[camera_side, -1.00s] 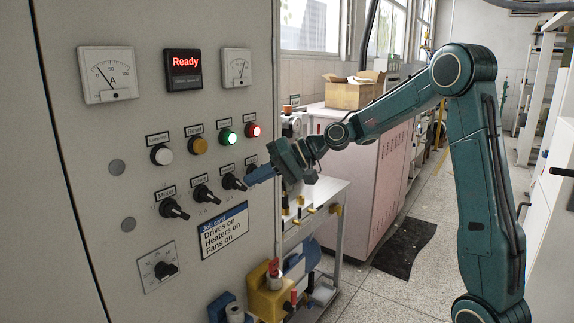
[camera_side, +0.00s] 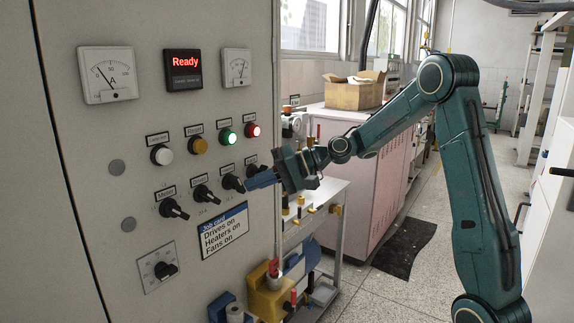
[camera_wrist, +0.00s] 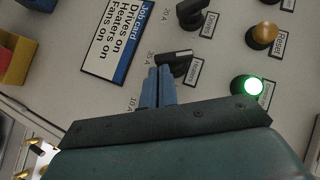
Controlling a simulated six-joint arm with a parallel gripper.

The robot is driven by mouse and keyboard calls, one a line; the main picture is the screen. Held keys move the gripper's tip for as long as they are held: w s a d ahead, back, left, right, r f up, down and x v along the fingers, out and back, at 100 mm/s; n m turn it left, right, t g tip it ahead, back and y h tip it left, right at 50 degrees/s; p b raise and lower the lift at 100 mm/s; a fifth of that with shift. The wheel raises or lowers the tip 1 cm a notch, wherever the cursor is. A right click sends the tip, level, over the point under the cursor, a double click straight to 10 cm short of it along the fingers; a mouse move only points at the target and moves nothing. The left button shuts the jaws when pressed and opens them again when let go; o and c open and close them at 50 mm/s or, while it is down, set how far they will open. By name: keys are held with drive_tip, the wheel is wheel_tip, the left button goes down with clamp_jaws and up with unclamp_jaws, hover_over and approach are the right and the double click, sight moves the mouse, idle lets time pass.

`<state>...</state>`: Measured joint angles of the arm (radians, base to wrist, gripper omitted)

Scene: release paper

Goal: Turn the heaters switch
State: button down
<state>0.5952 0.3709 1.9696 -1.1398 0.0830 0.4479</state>
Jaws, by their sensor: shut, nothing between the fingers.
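The heaters switch (camera_side: 231,182) is a black rotary knob in the row under the lamps on the grey panel, third from the left. In the wrist view the heaters switch (camera_wrist: 174,60) lies right at my fingertips, its handle pointing roughly sideways. My gripper (camera_side: 248,185) is shut and empty, its blue fingers beside the knob's right side in the side view. In the wrist view my gripper (camera_wrist: 159,71) overlaps the knob's edge; I cannot tell whether they touch.
The drives switch (camera_side: 205,194) and another black switch (camera_side: 173,208) sit to the left. A green lamp (camera_side: 228,136) and red lamp (camera_side: 253,130) glow above. A job card (camera_side: 222,231) is below. The display (camera_side: 183,69) reads Ready. My gripper blocks the panel's right edge.

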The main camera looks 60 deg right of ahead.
drive_tip(key=f, duration=0.1)
drive_tip(key=a+f, duration=0.1)
drive_tip(key=shift+a+f, duration=0.1)
drive_tip(key=shift+f, duration=0.3)
idle(0.3)
drive_tip(key=shift+r, duration=0.3)
idle(1.2)
drive_tip(key=shift+w+r, duration=0.1)
drive_tip(key=shift+r, duration=0.75)
drive_tip(key=f+v, duration=0.1)
drive_tip(key=v, duration=1.2)
drive_tip(key=shift+s+d, duration=0.35)
